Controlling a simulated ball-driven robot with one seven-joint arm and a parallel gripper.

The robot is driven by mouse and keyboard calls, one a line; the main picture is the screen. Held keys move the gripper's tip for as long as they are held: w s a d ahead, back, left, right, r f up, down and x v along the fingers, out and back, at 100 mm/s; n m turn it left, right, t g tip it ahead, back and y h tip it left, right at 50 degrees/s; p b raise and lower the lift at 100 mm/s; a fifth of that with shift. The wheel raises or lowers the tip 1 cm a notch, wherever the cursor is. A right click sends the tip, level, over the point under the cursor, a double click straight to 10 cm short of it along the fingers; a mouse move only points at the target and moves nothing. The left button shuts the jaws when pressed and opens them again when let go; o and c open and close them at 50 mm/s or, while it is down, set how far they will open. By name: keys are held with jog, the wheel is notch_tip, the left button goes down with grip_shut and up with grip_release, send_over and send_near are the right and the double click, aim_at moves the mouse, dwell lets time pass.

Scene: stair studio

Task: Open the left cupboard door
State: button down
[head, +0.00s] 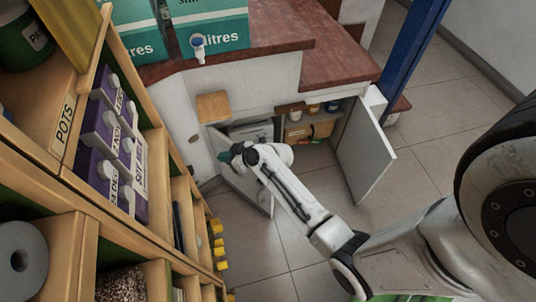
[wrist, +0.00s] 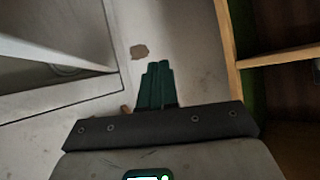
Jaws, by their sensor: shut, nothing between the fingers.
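The left cupboard door (head: 240,184) is a pale panel low under the red-brown stair. It stands swung outward from the cupboard, and my arm covers part of it. The cupboard inside (head: 258,131) shows to the right of it. My gripper (head: 230,156) is by the upper part of this door, near its hinge side; I cannot tell whether it touches. In the wrist view the dark green fingers (wrist: 158,84) are together with nothing between them. A pale panel edge (wrist: 60,55) is to their left; I cannot tell surely that it is the door.
The right cupboard door (head: 364,152) stands wide open. Boxes and jars (head: 306,124) sit inside. A wooden shelf unit (head: 135,235) with purple cartons (head: 110,142) fills the left, close to my gripper. A blue post (head: 412,48) rises at the back. The tiled floor (head: 305,235) is clear.

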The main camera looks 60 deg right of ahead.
jog(key=s+d+r+m+g+y+p, duration=0.1)
jog(key=s+d+r+g+y+p, duration=0.15)
jog(key=s+d, duration=0.6)
jog(key=s+d+r+g+y+p, duration=0.1)
jog(key=s+d+g, duration=0.2)
jog(key=s+d, duration=0.5)
jog(key=w+a+f+b, duration=0.2)
jog(key=w+a+f, duration=0.3)
jog(key=a+f, duration=0.2)
jog(key=shift+a+f+b, duration=0.35)
jog(key=shift+a, duration=0.35)
